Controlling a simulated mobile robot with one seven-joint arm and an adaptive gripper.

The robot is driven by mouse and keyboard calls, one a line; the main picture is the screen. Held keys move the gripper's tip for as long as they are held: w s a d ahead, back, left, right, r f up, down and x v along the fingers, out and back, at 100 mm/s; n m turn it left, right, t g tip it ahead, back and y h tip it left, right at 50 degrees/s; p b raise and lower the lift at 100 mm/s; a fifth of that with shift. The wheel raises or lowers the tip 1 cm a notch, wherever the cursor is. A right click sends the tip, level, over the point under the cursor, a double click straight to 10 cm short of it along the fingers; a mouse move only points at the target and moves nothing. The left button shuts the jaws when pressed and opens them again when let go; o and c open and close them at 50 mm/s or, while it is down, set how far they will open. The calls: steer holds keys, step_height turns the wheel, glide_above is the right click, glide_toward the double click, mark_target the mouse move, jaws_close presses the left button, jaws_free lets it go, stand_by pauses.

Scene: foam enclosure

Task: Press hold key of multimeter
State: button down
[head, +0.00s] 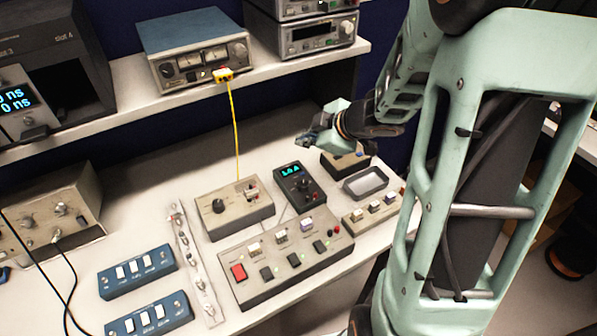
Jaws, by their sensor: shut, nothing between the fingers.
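The multimeter (300,190) is a small black handheld unit with a lit cyan display at its top and a round dial below. It lies on the bench, right of the middle of the head view. Its hold key is too small to make out. My gripper (305,141) is above and behind the multimeter, apart from it. Its fingers point to the left in the picture, and it is shut and empty.
A beige box with a knob (234,208) stands left of the multimeter. A panel with a red switch (285,257) lies in front. A grey tray (366,182) and a switch box (373,212) are at the right. A yellow cable (234,130) hangs from the shelf instrument (195,48).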

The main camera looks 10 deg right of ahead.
steer(key=shift+f, duration=0.15)
steer(key=b, duration=0.8)
glide_above(302, 174)
steer(key=f, duration=0.7)
steer(key=shift+s+d+f, duration=0.2)
steer(key=shift+f, duration=0.05)
steer(key=shift+f+b, duration=0.4)
steer(key=shift+f, duration=0.05)
stand_by(0.3)
steer(key=shift+f, duration=0.45)
steer(key=shift+f+b, duration=0.35)
stand_by(0.6)
steer(key=shift+r, duration=0.15)
steer(key=shift+r+p, duration=0.65)
steer(key=shift+p, duration=0.3)
